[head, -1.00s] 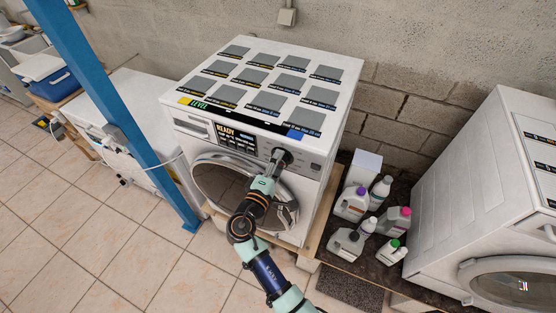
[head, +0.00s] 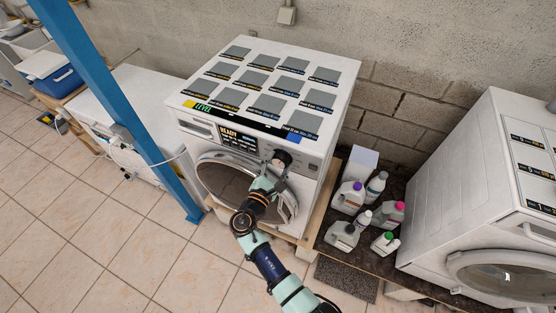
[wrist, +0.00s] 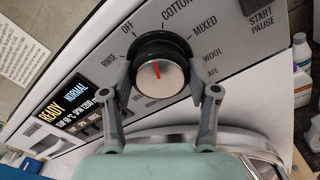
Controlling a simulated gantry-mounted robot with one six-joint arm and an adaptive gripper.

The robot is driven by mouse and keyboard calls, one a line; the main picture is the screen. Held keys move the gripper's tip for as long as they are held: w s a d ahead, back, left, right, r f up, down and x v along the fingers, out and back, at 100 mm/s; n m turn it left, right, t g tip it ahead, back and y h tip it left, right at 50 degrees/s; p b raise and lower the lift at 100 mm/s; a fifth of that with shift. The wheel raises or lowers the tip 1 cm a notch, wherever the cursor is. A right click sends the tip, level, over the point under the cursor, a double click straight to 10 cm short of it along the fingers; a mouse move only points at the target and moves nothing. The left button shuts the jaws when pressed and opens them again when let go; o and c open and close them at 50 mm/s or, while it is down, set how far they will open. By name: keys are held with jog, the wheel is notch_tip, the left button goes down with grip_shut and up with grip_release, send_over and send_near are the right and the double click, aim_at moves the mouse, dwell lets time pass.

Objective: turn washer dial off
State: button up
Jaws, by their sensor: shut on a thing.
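The washer (head: 310,139) is white with a round door in front of me. Its dial (wrist: 160,85) is a dark ring with a silver face and a red mark. The mark points up and slightly left, between the OFF and COTTON labels. My gripper (wrist: 158,80) is shut on the dial, with one finger on each side of it. The washer's display (wrist: 65,105) reads READY and NORMAL.
Several detergent bottles (head: 350,197) stand on a dark board right of the washer. A second white machine (head: 470,180) is at the far right. A blue post (head: 120,110) stands at the left. Tiled floor lies open in front.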

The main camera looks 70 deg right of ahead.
jog(key=n+p, duration=0.2)
jog(key=n, duration=0.2)
jog(key=shift+r+n, duration=0.1)
jog(key=shift+n, duration=0.2)
dwell(0.3)
jog(key=o, duration=1.2)
jog(key=shift+c, duration=0.2)
jog(key=a, duration=1.2)
